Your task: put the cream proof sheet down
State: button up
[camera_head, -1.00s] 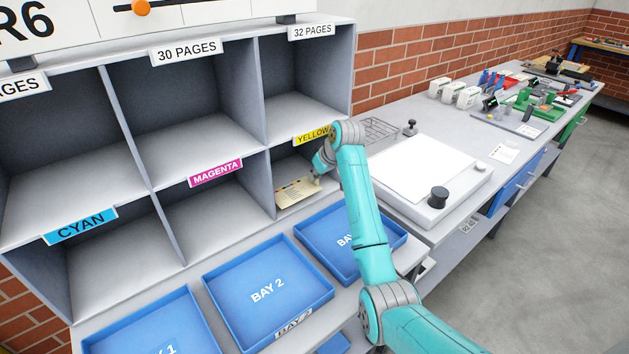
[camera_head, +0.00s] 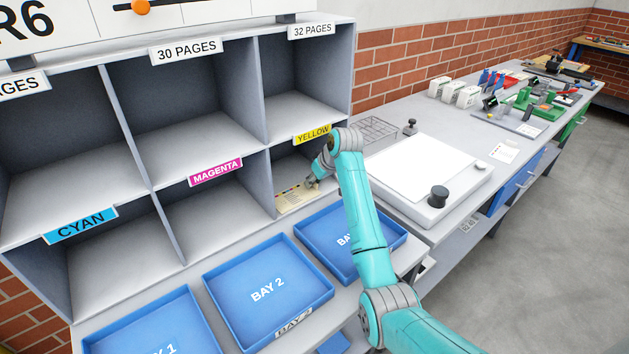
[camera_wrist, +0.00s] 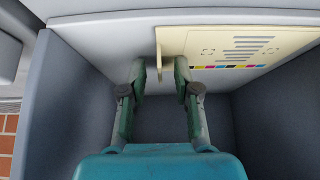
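The cream proof sheet (camera_head: 292,198) lies on the floor of the lower compartment under the yellow label (camera_head: 312,134). In the wrist view the sheet (camera_wrist: 250,44) shows printed lines, a colour strip and a small upright tab at its edge. My gripper (camera_wrist: 161,68) is open, with its fingers on either side of the tab and a visible gap on each side. In the head view my gripper (camera_head: 310,183) is at the compartment's mouth, over the sheet's right end, and partly hides it.
Compartment walls (camera_wrist: 62,100) stand close on both sides of my gripper. Blue trays, including Bay 2 (camera_head: 268,290), stand in front of the shelf. The magenta (camera_head: 215,172) and cyan (camera_head: 80,225) compartments look empty. A white-topped device (camera_head: 420,168) stands to the right.

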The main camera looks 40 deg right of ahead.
jog(key=v, duration=1.2)
jog(key=shift+r, duration=0.15)
